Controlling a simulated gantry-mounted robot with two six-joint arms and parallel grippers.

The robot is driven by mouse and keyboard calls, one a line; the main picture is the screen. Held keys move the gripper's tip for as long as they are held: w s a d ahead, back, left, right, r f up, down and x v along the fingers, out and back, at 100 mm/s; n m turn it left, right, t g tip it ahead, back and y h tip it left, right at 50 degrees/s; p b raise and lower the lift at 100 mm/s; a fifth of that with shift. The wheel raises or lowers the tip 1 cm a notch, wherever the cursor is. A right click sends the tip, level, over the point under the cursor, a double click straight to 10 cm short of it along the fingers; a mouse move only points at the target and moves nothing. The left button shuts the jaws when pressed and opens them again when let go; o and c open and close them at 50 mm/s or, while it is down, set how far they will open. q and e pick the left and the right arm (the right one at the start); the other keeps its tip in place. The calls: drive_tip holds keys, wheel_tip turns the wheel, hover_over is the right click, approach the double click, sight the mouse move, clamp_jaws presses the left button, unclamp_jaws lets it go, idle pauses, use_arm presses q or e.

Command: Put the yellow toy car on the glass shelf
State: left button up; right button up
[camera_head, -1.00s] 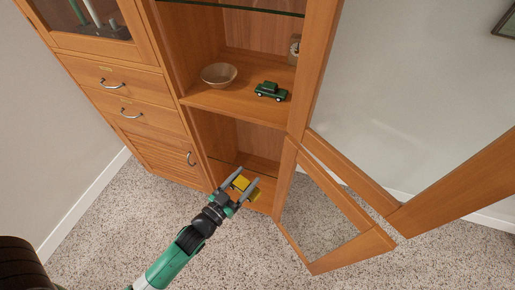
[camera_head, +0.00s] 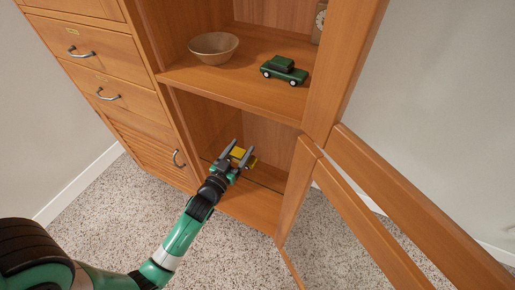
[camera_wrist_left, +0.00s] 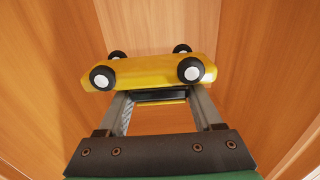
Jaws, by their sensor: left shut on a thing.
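The yellow toy car (camera_head: 238,153) is held between the fingers of my left gripper (camera_head: 243,149), at the lower open compartment of the wooden cabinet. In the left wrist view the car (camera_wrist_left: 150,72) lies across the fingertips, with its dark, white-hubbed wheels showing. A thin glass shelf edge (camera_head: 266,185) shows faintly in this compartment, near the gripper. I cannot tell whether the car touches the glass. My right gripper is not in view.
A green toy car (camera_head: 284,70) and a beige bowl (camera_head: 213,47) stand on the wooden shelf (camera_head: 235,85) above. The compartment's wooden side walls are close around the gripper. An open framed door (camera_head: 365,225) reaches out at the right. Drawers (camera_head: 85,45) are at the left.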

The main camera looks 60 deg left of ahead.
use_arm(q)
drive_tip(key=w+a+f+b, duration=0.1)
drive_tip(key=w+f+b, duration=0.1)
drive_tip(key=w+a+f+b, duration=0.2)
drive_tip(key=f, duration=0.1)
drive_tip(key=w+a+f+b, duration=0.2)
drive_tip(key=w, duration=0.1)
drive_tip(key=shift+w+a+f, duration=0.1)
drive_tip(key=shift+a+f, duration=0.05)
drive_tip(key=shift+a, duration=0.1)
drive_tip(key=shift+w+a, duration=0.15)
drive_tip(key=f+b, duration=0.2)
drive_tip(key=f, duration=0.1)
drive_tip(key=f+b, duration=0.1)
drive_tip(key=b, duration=0.1)
drive_tip(key=shift+w+a+f, duration=0.15)
drive_tip(key=shift+w+a, duration=0.05)
drive_tip(key=shift+w, duration=0.1)
drive_tip(key=shift+r, duration=0.2)
drive_tip(key=shift+f, duration=0.2)
drive_tip(key=o, duration=1.5)
